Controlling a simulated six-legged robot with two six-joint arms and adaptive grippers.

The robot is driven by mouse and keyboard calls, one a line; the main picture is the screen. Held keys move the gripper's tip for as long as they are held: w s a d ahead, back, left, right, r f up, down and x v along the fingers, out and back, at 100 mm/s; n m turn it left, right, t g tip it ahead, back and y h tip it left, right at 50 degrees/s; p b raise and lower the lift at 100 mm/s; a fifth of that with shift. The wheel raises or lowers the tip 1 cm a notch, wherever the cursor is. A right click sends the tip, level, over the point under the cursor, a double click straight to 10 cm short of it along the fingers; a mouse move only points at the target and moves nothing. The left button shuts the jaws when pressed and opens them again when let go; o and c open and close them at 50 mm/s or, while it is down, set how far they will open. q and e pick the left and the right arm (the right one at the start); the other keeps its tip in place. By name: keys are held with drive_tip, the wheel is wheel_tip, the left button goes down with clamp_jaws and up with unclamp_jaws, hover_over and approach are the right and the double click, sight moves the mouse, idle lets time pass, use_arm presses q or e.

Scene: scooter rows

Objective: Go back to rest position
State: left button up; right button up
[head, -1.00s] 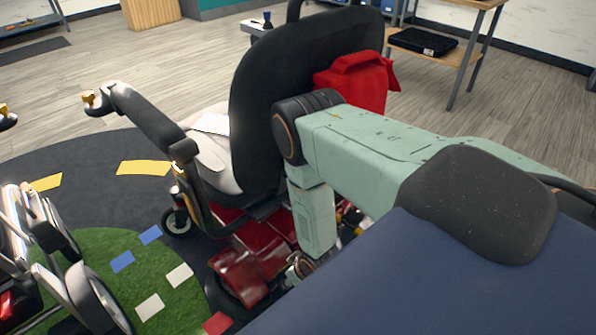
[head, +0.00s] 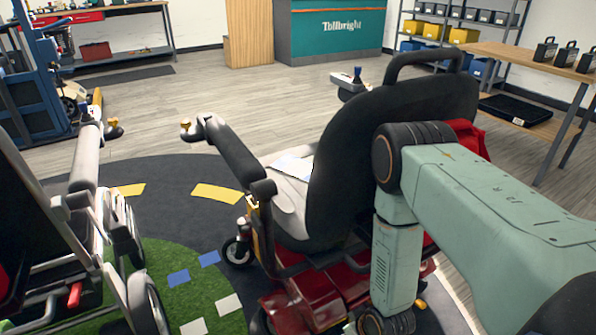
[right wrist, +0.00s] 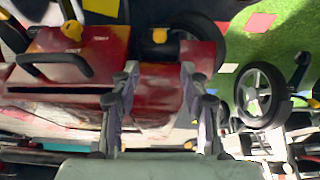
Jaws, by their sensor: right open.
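My right arm (head: 480,195) comes in from the right of the head view, and its forearm hangs straight down behind the scooter seat. The right gripper (right wrist: 158,72) shows in the right wrist view, with its two fingers apart and nothing between them. Red bodywork (right wrist: 150,95) lies behind the fingers in that view; whether they touch it I cannot tell. In the head view the gripper itself is cut off by the bottom edge. My left gripper is in neither view.
A red scooter (head: 320,295) with a black seat back (head: 395,110) stands close to my right arm. A wheelchair (head: 85,205) is at the left. A wooden table (head: 525,62) and a green counter (head: 335,45) stand farther back. Grey floor (head: 250,100) lies open between.

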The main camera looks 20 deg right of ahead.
drive_tip(key=s+a+r+m+g, duration=0.1)
drive_tip(key=s+a+r+g, duration=0.3)
drive_tip(key=s, duration=0.6)
drive_tip(key=s+a+r+m+g, duration=0.1)
drive_tip(key=s+a+r, duration=0.3)
drive_tip(key=s, duration=0.6)
wheel_tip(320, 180, up, 13)
drive_tip(key=w+d+p, duration=0.1)
drive_tip(key=p, duration=1.1)
drive_tip(key=shift+w+r+n, duration=0.2)
drive_tip(key=shift+n, duration=0.1)
drive_tip(key=shift+d, duration=0.1)
drive_tip(key=shift+c, duration=0.8)
drive_tip(key=shift+s, duration=0.1)
